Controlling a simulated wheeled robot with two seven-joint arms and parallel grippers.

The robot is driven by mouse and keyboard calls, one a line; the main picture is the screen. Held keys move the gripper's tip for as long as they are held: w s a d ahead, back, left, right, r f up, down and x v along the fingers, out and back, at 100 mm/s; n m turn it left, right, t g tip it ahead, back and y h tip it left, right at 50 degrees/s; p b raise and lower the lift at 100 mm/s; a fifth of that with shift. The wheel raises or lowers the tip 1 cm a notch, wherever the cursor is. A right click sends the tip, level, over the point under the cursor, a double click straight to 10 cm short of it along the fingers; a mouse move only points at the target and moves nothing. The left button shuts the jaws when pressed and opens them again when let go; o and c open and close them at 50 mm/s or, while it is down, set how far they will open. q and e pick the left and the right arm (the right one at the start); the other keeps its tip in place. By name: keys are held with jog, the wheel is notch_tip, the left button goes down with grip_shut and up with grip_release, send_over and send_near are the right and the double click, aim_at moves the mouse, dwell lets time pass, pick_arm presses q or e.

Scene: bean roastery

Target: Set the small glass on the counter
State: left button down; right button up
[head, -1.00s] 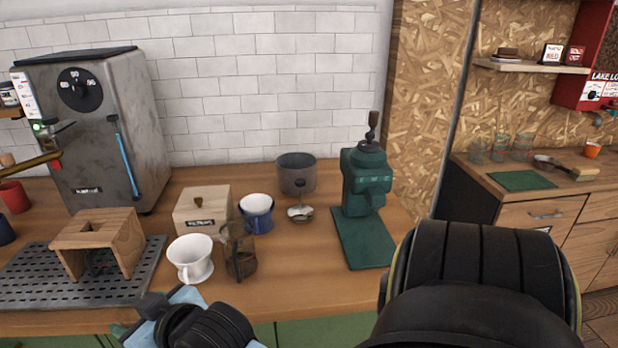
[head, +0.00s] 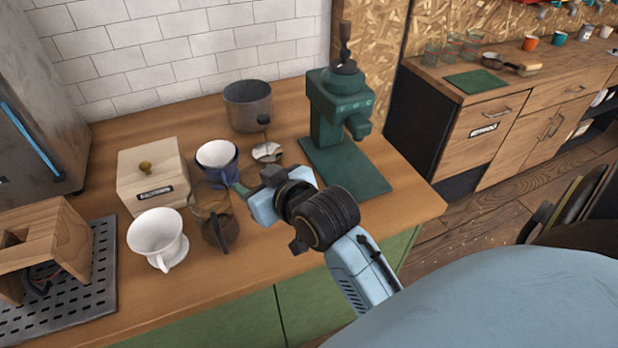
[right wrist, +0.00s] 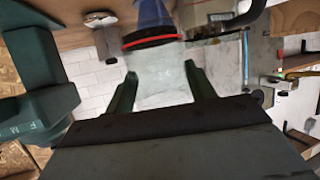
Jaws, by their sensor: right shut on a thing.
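My right gripper (head: 238,187) reaches in over the counter (head: 245,265), pointing left, beside the glass server and the blue cup. In the right wrist view its two green fingers (right wrist: 162,88) stand either side of a clear, whitish, see-through thing, which I take to be the small glass (right wrist: 162,72). The gripper is shut on it. In the head view I cannot make out the glass against what lies behind it. Whether its base touches the counter I cannot tell. My left gripper is not in view.
A glass server (head: 215,232), a white dripper (head: 158,238), a blue cup (head: 216,160) and a wooden box (head: 152,172) crowd the left. A green grinder (head: 338,105) and grey canister (head: 248,105) stand behind. The counter's front right is clear.

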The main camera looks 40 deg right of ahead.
jog(key=w+d+n+y+p, duration=0.3)
jog(key=w+d+p, duration=0.1)
jog(key=d+p, duration=0.4)
jog(key=shift+g, duration=0.4)
jog(key=f, duration=0.2)
jog(key=d+f+b, duration=0.1)
jog(key=f, duration=0.3)
jog(key=shift+d+f+b, duration=0.35)
jog(key=shift+f+b, duration=0.05)
notch_tip(320, 180, down, 4)
jog(key=shift+f+b, duration=0.1)
jog(key=shift+b, duration=0.4)
jog(key=o, duration=1.2)
jog(key=shift+c, duration=0.2)
